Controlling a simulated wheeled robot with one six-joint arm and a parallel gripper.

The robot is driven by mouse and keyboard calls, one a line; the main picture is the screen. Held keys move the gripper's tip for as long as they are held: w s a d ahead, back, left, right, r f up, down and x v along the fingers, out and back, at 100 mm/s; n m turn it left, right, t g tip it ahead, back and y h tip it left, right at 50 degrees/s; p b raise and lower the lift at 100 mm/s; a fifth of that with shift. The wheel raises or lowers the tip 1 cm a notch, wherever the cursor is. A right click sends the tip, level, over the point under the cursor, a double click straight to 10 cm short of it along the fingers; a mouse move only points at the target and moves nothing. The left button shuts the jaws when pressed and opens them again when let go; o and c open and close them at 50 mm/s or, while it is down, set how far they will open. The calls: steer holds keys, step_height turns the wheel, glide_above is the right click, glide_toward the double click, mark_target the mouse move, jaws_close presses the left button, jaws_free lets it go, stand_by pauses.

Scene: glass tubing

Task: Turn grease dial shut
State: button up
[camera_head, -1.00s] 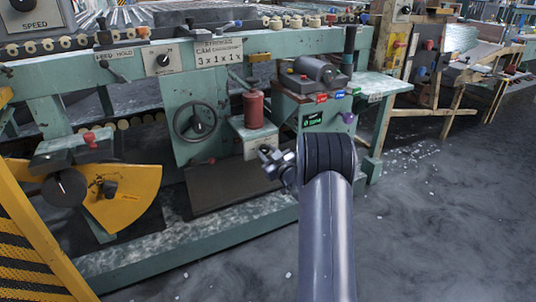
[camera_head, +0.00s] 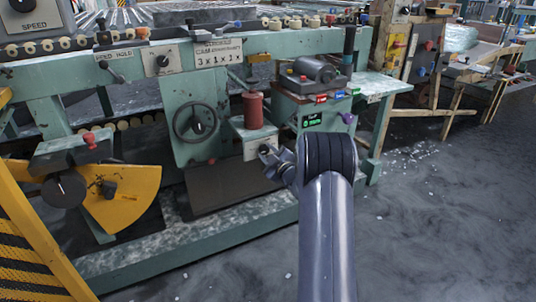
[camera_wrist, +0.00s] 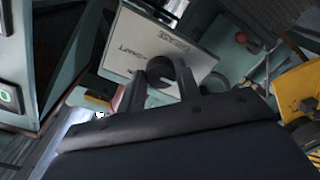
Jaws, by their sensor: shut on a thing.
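The grease dial (camera_wrist: 160,66) is a dark round knob on the pale front plate (camera_wrist: 175,45) of a small box. In the wrist view the two fingers of my gripper (camera_wrist: 160,83) stand on either side of it, shut on it. In the head view my gripper (camera_head: 268,153) is at the lower front of the white box (camera_head: 254,142) under the red cylinder (camera_head: 253,110). The dial is mostly hidden by the gripper there. The lettering on the plate is too blurred to read fully.
A black handwheel (camera_head: 195,122) is left of the box. A motor unit (camera_head: 318,72) with coloured buttons stands to the right. A yellow sector plate (camera_head: 130,200) is at lower left. Open floor (camera_head: 420,230) lies to the right.

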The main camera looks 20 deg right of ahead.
steer(key=o, duration=1)
steer(key=shift+s, duration=0.1)
steer(key=s+p, duration=0.1)
steer(key=s, duration=0.2)
steer(key=s+p, duration=0.1)
steer(key=s, duration=0.3)
steer(key=s+d+p, duration=0.1)
steer(key=s, duration=0.2)
steer(key=shift+s, duration=0.35)
steer(key=shift+w, duration=0.1)
steer(key=w+b, duration=0.1)
steer(key=w, duration=0.2)
steer(key=w+b, duration=0.1)
steer(key=w, duration=0.2)
steer(key=w+a, duration=0.1)
steer(key=w, duration=0.2)
steer(key=shift+w+f+b, duration=0.15)
steer(key=shift+w+b, duration=0.1)
steer(key=shift+b, duration=0.15)
steer(key=shift+w, duration=0.6)
steer(key=shift+s, duration=0.1)
